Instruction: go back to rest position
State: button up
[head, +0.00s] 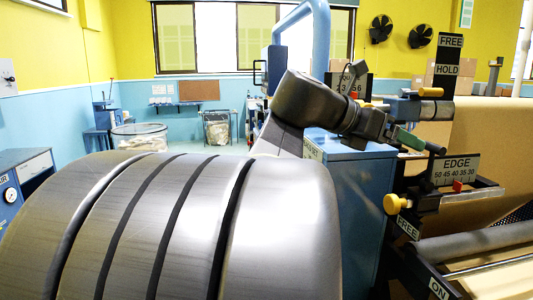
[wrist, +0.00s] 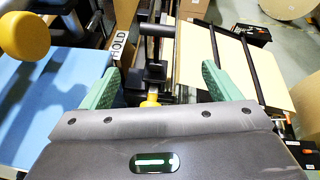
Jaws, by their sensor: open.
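My gripper (head: 412,138) is at the end of my raised arm, right of centre in the head view, with its green fingers pointing right toward the machine. In the wrist view the two green fingers (wrist: 160,84) are spread wide apart, with nothing held between them. A black bracket and a small yellow knob (wrist: 150,104) show in the gap between them, beyond the gripper; whether anything touches the fingers cannot be told. The scale plate marked EDGE (head: 457,166) stands right of and below the gripper, with a red pointer on it.
A yellow knob (head: 393,204) is below the gripper, and a yellow-ended handle (head: 431,92) above it. A FREE/HOLD post (head: 447,70) rises behind. A large brown kraft roll (head: 495,135) is at right. A blue cabinet (head: 350,185) stands beneath my arm. My own arm hides the lower left.

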aim_at(430, 159)
jog(key=p+x, duration=0.2)
jog(key=x, duration=1.1)
jog(key=shift+w+f, duration=0.15)
jog(key=shift+f, duration=0.05)
jog(key=shift+a, duration=0.15)
